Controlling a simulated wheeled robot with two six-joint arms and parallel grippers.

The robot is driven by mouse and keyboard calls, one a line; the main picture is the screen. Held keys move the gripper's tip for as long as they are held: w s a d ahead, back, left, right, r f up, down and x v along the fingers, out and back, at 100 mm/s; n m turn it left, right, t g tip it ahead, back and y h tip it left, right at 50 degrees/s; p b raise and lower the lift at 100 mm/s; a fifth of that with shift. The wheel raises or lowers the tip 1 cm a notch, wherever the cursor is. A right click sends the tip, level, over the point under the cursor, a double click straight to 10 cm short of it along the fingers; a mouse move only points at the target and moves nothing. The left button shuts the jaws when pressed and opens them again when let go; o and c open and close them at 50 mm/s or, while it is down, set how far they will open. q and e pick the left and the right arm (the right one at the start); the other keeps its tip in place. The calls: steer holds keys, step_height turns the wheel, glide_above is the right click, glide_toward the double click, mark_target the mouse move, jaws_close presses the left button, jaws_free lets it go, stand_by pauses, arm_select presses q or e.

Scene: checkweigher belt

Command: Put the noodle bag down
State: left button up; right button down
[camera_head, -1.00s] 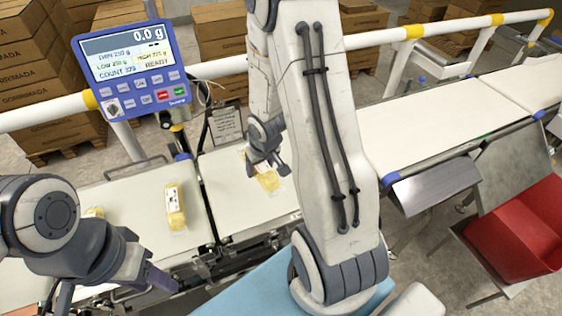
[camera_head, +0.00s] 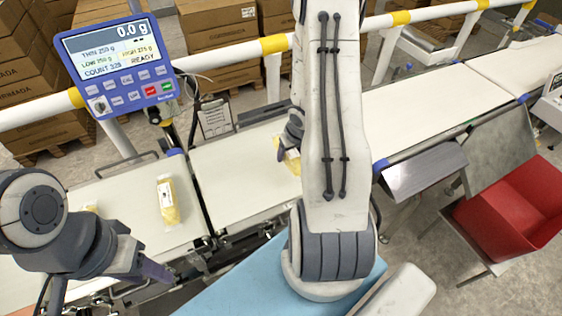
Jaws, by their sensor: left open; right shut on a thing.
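A noodle bag (camera_head: 293,164), yellow with a white label, is in my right gripper (camera_head: 290,148) over the right part of the middle belt (camera_head: 232,180). My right arm covers part of the bag and gripper, and I cannot tell whether the bag touches the belt. Another noodle bag (camera_head: 168,203) lies on the left belt (camera_head: 128,200), with the edge of one more (camera_head: 91,208) partly hidden behind my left arm. My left gripper (camera_head: 155,272) is open and empty at the near edge of the left belt.
The blue display (camera_head: 118,62) reads 0.0 g and READY. A white rail (camera_head: 225,60) runs behind the belts. A long belt (camera_head: 430,110), a metal chute (camera_head: 425,170) and a red bin (camera_head: 510,215) are at the right. The middle belt's left part is clear.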

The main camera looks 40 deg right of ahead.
mark_target(281, 167)
steer(key=w, duration=0.1)
steer(key=w+f, duration=0.2)
steer(key=shift+w+a, duration=0.15)
steer(key=shift+a, duration=0.2)
steer(key=shift+f+b, duration=1.15)
steer(key=shift+f, duration=0.8)
steer(key=shift+f, duration=0.1)
jaws_free()
